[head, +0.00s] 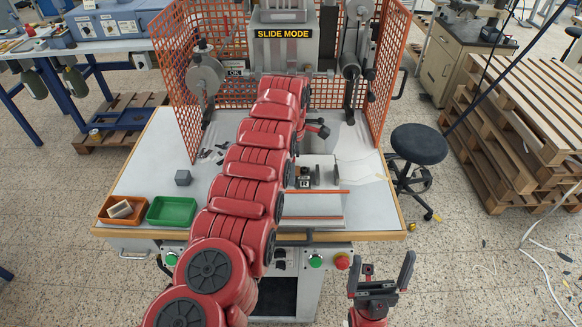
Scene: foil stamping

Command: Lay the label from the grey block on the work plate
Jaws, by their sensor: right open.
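A small dark grey block (183,177) stands on the left part of the white worktable. No label can be made out on it at this size. A pale flat plate with orange edges (316,208), which may be the work plate, lies in front of the machine, partly covered by my red left arm. My right gripper (381,274) is open and empty, fingers up, in front of the table's right front edge.
An orange tray (104,216) with a pale piece and a green tray (172,222) stand at the table's left front. The stamping machine (286,47) stands at the back between orange mesh guards (389,75). A black stool (419,144) and pallets (520,125) are at the right.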

